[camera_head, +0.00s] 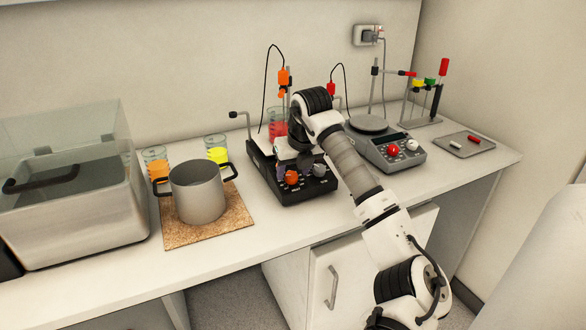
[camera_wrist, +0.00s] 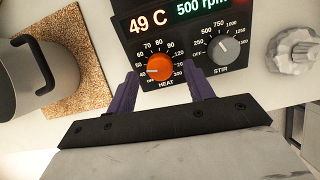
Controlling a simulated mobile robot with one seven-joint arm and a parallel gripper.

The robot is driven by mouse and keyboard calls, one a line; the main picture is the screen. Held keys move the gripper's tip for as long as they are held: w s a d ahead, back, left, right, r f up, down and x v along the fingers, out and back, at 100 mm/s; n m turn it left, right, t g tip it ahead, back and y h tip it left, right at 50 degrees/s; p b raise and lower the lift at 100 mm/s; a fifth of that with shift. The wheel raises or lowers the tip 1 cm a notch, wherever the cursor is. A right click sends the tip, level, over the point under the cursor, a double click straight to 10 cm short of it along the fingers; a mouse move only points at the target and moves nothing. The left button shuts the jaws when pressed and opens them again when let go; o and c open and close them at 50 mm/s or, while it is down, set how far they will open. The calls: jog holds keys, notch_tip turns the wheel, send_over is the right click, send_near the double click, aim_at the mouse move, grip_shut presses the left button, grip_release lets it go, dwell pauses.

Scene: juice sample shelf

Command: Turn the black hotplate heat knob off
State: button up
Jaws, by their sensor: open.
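The black hotplate (camera_head: 262,163) stands on the bench in the head view, partly hidden by my arm. Its front panel (camera_wrist: 188,77) faces the wrist camera, with a display reading 49 C and 500 rpm. The orange heat knob (camera_wrist: 159,67) sits on the left of the panel; it also shows in the head view (camera_head: 292,177).
A steel pot (camera_head: 198,193) stands on a cork mat (camera_head: 231,223) left of the hotplate. A grey device (camera_head: 408,152) with a red knob is to the right. A red-filled beaker (camera_head: 277,123) stands behind my gripper.

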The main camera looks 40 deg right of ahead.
jog(key=shift+w+f, duration=0.25)
jog(key=shift+f, duration=0.4)
jog(key=c, duration=1)
jog(key=shift+o, duration=0.2)
jog(key=shift+d+n, duration=0.1)
jog(key=shift+n, duration=0.3)
jog(key=shift+n+b, duration=0.55)
jog(key=shift+n, duration=0.05)
jog(key=n+b, duration=0.1)
jog(key=n, duration=0.2)
jog(key=shift+y, duration=0.3)
jog(key=n, duration=0.7)
jog(key=shift+r, duration=0.1)
